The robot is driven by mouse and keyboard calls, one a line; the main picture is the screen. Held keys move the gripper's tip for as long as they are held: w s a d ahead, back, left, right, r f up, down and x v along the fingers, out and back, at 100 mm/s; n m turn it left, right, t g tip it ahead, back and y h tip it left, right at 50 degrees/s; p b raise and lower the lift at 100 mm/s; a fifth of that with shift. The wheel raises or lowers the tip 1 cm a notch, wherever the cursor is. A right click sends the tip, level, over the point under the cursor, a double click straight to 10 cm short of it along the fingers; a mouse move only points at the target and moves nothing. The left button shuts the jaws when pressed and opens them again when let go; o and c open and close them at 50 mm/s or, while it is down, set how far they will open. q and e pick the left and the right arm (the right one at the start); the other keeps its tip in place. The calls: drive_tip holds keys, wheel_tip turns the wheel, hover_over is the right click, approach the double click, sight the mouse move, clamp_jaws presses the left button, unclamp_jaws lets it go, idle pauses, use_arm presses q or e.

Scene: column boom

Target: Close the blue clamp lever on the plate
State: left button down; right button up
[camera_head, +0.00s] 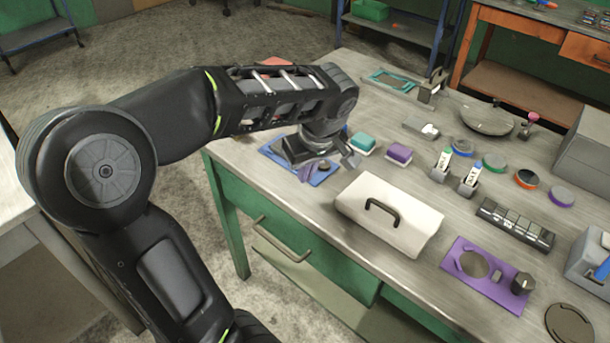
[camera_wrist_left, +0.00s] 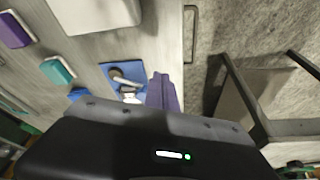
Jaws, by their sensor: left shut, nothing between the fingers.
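A blue plate (camera_head: 326,172) lies near the front left corner of the workbench, partly covered by my left gripper. It also shows in the left wrist view (camera_wrist_left: 113,68), with a metal clamp-like fitting (camera_wrist_left: 126,82) on it. A small blue piece (camera_wrist_left: 78,94) shows beside the plate; I cannot tell if it is the clamp lever. My left gripper (camera_head: 306,175) is over the plate, its purple fingers (camera_wrist_left: 164,93) shut and empty. I cannot tell if they touch anything. The lever's position is not clear. My right gripper is out of view.
A white case with a handle (camera_head: 390,220) stands right of the plate. Teal (camera_head: 362,143) and purple (camera_head: 398,154) blocks are behind it. A purple plate (camera_head: 480,275) lies front right. A grey block with a blue part (camera_head: 603,269) is at the right edge.

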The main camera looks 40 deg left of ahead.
use_arm(q)
drive_tip(key=v, duration=0.8)
drive_tip(key=shift+a+r, duration=0.25)
drive_tip(key=shift+r, duration=0.25)
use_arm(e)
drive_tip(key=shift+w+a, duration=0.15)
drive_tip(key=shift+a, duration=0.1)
use_arm(q)
drive_tip(key=shift+s, duration=0.15)
